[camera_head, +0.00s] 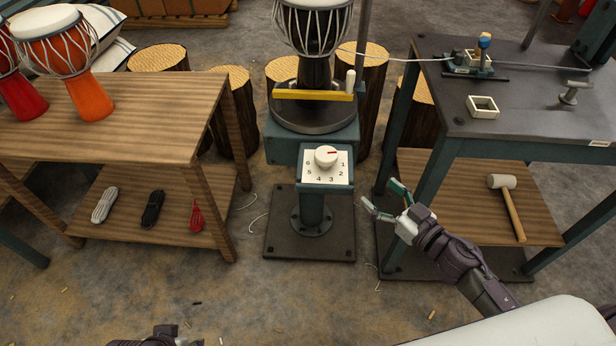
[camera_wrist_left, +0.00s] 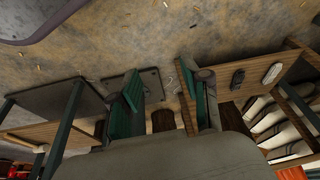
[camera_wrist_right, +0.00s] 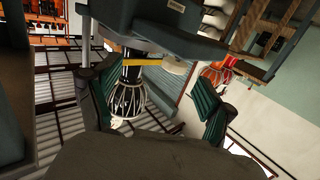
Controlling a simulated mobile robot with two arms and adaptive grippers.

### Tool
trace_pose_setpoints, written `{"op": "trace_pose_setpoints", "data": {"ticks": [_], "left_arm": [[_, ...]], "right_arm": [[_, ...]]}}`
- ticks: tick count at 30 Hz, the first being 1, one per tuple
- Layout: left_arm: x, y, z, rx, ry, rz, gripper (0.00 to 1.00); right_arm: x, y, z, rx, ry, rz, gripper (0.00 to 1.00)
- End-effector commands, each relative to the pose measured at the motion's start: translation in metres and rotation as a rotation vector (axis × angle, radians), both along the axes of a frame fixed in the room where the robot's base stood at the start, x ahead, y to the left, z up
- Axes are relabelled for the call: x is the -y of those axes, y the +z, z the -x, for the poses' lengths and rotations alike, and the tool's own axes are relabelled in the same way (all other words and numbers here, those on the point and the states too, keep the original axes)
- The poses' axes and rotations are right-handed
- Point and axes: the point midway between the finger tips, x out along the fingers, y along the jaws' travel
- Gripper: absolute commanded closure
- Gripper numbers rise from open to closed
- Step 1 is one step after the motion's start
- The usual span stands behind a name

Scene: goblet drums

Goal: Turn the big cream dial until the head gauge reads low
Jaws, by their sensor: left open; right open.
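The big cream dial (camera_head: 325,158) sits on a white plate (camera_head: 340,180) numbered 1 to 6, on a teal pedestal. Its red mark points right, slightly above the 1. A black goblet drum (camera_head: 313,28) stands behind it, with a yellow bar (camera_head: 312,95) in front of its stem. I cannot make out a gauge reading. My right gripper (camera_head: 383,197) is open and empty, right of and below the dial, apart from it. Its fingers frame the drum (camera_wrist_right: 128,100) in the right wrist view. My left gripper (camera_wrist_left: 168,88) is open and empty; the head view shows only a bit of its arm.
A wooden bench (camera_head: 150,125) with red and orange drums stands left, cord bundles (camera_head: 152,207) on its shelf. A dark metal table (camera_head: 450,110) stands right, close to my right gripper; a mallet (camera_head: 510,205) lies on its shelf. Floor before the pedestal is mostly clear.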

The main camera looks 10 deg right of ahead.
Motion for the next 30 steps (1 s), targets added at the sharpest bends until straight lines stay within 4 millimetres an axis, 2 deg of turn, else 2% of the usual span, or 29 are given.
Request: {"op": "trace_pose_setpoints", "data": {"ticks": [1, 3, 7, 11, 24, 30], "left_arm": [[0.0, -0.004, 0.003, 0.01, 0.001, 0.001, 0.53], [-0.001, 0.005, 0.006, 0.016, 0.001, 0.001, 0.53], [-0.002, 0.015, 0.009, 0.021, 0.001, 0.001, 0.53], [-0.001, 0.017, 0.009, 0.026, 0.001, 0.002, 0.53], [-0.002, 0.017, 0.01, 0.017, 0.002, 0.001, 0.53], [-0.002, 0.016, 0.012, 0.009, 0.003, -0.001, 0.53]], "right_arm": [[-0.007, -0.002, 0.002, 0.024, 0.032, -0.004, 0.18], [-0.016, 0.008, 0.004, 0.047, 0.066, -0.014, 0.18], [-0.023, 0.019, 0.005, 0.063, 0.094, -0.022, 0.18], [-0.029, 0.022, -0.004, 0.066, 0.096, -0.024, 0.18], [-0.068, 0.023, -0.077, 0.067, 0.093, -0.024, 0.18], [-0.083, 0.021, -0.103, 0.064, 0.092, -0.024, 0.18]]}}
